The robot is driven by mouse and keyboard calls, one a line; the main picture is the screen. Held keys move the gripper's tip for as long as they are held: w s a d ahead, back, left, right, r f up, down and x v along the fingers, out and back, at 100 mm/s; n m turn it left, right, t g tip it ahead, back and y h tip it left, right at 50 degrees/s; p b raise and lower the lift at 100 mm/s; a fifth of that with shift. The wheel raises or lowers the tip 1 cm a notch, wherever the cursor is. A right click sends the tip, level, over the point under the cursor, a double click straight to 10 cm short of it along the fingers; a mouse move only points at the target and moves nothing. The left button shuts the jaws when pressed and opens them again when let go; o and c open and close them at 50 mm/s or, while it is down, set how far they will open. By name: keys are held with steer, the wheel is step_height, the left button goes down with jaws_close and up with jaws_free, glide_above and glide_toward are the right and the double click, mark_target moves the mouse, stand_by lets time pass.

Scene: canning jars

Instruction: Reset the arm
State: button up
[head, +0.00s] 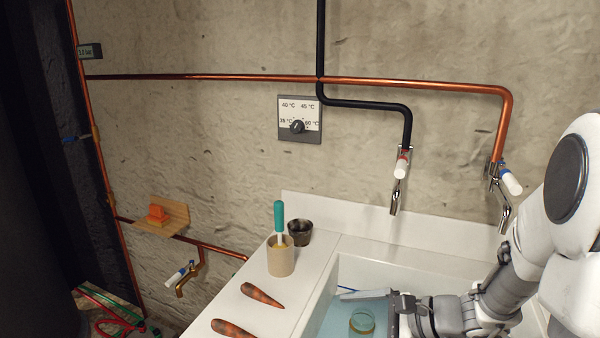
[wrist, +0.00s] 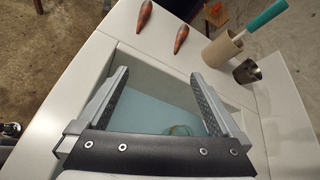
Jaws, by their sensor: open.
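My gripper (wrist: 160,78) is open and empty, with its two fingers spread wide over the sink in the wrist view. In the head view my gripper (head: 368,302) is at the lower right, above the sink (head: 345,262). A glass jar (head: 362,320) stands in the pale blue sink basin, partly hidden at the bottom of the frame. The jar (wrist: 180,130) also shows in the wrist view, low between the fingers and partly covered by my gripper. The fingers do not appear to touch it.
On the counter left of the sink are two carrots (head: 262,295) (head: 231,328), a beige cup (head: 281,262) with a teal-handled brush (head: 279,218), and a dark metal cup (head: 300,233). Two taps (head: 398,185) (head: 503,200) stick out from the wall above the sink.

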steer(key=s+a+r+n+g+h+p, duration=0.35)
steer(key=s+r+n+h, duration=0.25)
steer(key=s+r+n, duration=0.55)
steer(key=s+d+r+n+t+h+p, duration=0.3)
steer(key=s+d+r+n+h+p, duration=0.1)
steer(key=d+r+n+h, duration=0.1)
step_height(320, 180, up, 3)
steer(key=d+n, duration=0.1)
steer(key=d, duration=0.1)
steer(key=shift+d+r, duration=0.15)
steer(key=shift+d, duration=0.25)
steer(key=shift+n, duration=0.25)
